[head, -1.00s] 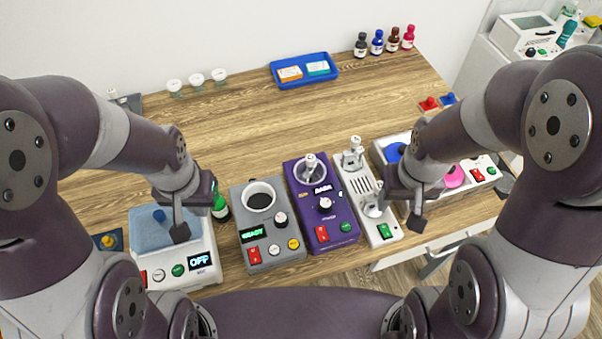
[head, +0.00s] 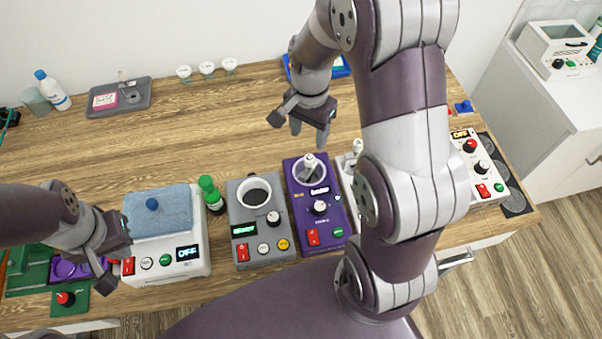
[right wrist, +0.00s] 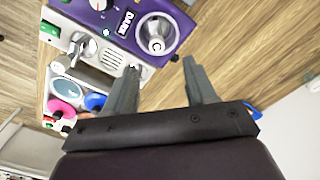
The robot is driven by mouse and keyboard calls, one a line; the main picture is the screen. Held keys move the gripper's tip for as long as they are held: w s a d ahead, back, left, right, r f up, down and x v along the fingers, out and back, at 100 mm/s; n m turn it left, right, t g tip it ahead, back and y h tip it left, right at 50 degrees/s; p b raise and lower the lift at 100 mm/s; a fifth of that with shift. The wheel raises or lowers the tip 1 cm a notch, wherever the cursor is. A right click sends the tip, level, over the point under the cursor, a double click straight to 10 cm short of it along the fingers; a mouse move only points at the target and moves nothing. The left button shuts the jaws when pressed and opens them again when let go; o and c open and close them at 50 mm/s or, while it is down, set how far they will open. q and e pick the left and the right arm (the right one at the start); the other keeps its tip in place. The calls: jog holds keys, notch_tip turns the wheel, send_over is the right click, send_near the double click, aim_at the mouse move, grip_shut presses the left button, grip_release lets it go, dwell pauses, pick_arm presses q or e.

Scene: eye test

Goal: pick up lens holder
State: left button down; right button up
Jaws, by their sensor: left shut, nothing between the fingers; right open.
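I cannot tell for sure which thing is the lens holder. Candidates are three small pale cups, the left one (head: 184,72), middle one (head: 207,68) and right one (head: 230,64), in a row at the back of the table. My right gripper (head: 308,132) is open and empty above the table, right of the cups and behind the purple device (head: 327,230). In the right wrist view its fingers (right wrist: 160,75) are apart with bare wood beyond them. My left gripper (head: 108,274) is shut and empty at the front left, beside the blue-topped white device (head: 190,263).
A grey tray (head: 137,87) holding a pink box (head: 105,101) lies at the back left. The table's middle is clear. My right arm hides much of the right side.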

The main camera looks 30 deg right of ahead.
aim_at(310, 158)
jog(key=f, duration=0.3)
jog(key=f+p, duration=0.1)
jog(key=f, duration=0.3)
jog(key=f+p, duration=0.1)
jog(key=f, duration=0.3)
jog(key=shift+s+f, duration=0.25)
jog(key=shift+s, duration=0.05)
jog(key=shift+w+d+f, duration=0.1)
jog(key=shift+f, duration=0.05)
grip_shut()
